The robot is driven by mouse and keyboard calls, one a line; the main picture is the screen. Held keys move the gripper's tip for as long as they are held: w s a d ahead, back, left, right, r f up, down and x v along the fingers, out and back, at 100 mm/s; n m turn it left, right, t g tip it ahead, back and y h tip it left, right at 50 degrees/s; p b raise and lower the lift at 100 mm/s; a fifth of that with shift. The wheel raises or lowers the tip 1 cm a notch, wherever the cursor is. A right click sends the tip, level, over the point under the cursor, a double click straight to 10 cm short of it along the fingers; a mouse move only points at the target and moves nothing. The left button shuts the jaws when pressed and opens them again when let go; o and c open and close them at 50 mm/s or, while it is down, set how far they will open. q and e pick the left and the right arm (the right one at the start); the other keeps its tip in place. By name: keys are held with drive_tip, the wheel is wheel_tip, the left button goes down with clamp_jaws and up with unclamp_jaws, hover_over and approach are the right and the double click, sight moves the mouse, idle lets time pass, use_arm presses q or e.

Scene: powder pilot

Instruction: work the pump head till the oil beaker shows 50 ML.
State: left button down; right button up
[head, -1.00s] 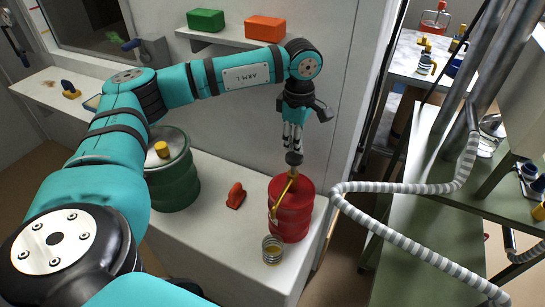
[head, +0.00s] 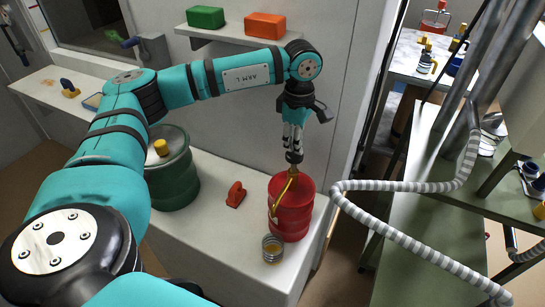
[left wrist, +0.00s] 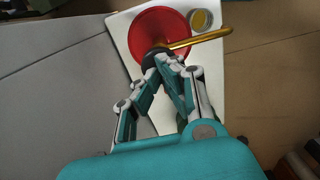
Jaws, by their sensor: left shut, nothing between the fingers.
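A red oil drum (head: 291,214) stands on the white bench, with a yellow pump spout (head: 283,194) and a dark pump head (head: 294,157) on top. The spout also shows in the left wrist view (left wrist: 200,40), above the red drum top (left wrist: 160,22). The beaker (head: 272,248) stands below the spout, in front of the drum, with some yellow oil in it. It shows in the left wrist view (left wrist: 201,19), but its markings are too small to read. My left gripper (head: 294,150) points down with its fingers shut at the pump head, gripping nothing. My right gripper is not in view.
A green drum (head: 172,178) with a yellow cap and a small red object (head: 236,195) stand on the same white bench (head: 225,240). A striped hose (head: 400,188) runs at the right. Green and orange boxes sit on the wall shelf (head: 235,38).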

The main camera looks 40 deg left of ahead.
sight(294, 154)
use_arm(q)
drive_tip(key=shift+f+b, duration=1.5)
drive_tip(key=shift+f, duration=0.65)
drive_tip(key=shift+s+r, duration=0.1)
drive_tip(key=shift+r+p, duration=1.6)
drive_tip(key=shift+r, duration=0.9)
wheel_tip(294, 154, up, 6)
drive_tip(key=p, duration=0.3)
drive_tip(key=shift+p, duration=0.35)
